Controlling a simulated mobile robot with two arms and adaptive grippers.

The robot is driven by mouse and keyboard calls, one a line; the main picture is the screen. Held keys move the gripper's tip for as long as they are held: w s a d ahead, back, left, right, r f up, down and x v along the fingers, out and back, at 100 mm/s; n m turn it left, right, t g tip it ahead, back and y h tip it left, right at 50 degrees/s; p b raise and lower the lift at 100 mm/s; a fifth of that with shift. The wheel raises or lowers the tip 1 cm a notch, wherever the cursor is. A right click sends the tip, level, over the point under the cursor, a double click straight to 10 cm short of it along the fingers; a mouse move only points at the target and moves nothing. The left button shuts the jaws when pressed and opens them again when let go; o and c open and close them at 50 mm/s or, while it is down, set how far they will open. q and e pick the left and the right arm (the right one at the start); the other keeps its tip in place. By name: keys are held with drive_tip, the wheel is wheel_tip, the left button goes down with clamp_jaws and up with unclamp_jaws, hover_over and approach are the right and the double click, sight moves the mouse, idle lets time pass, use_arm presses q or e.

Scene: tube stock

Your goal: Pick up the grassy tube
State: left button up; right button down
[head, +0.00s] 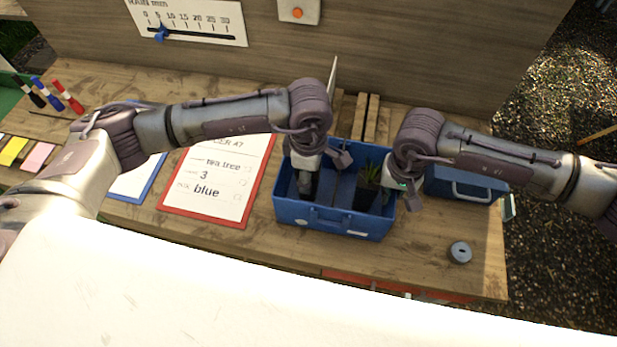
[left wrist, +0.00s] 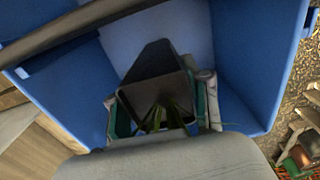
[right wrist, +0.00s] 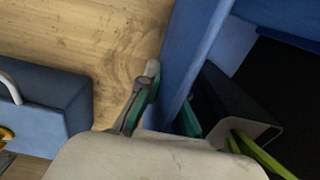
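A blue two-compartment crate (head: 337,219) stands on the bench. In its left compartment is a dark square tube (head: 306,187) with thin grass-like leaves in its mouth, clearest in the left wrist view (left wrist: 152,62). My left gripper (head: 308,172) is down in that compartment, its teal-padded fingers (left wrist: 160,112) on either side of this tube. Whether both pads press on it I cannot tell. Another dark tube (head: 367,195), with broader spiky leaves, stands in the right compartment. My right gripper (head: 398,184) has one finger on each side of the crate's right wall, close against it (right wrist: 167,112).
A second blue box (head: 465,187) with a handle stands to the right of the crate. A grey ring-like object (head: 460,252) lies in front of it. A red-framed card (head: 213,180) lies to the crate's left. The bench's front right is mostly clear.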

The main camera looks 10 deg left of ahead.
use_arm(q)
drive_tip(key=c, duration=0.5)
drive_tip(key=shift+r, duration=0.2)
wheel_tip(320, 180, up, 10)
drive_tip(key=shift+f, duration=0.15)
use_arm(e)
drive_tip(key=c, duration=1.2)
unclamp_jaws()
drive_tip(key=shift+c, duration=0.2)
drive_tip(key=shift+r, duration=0.1)
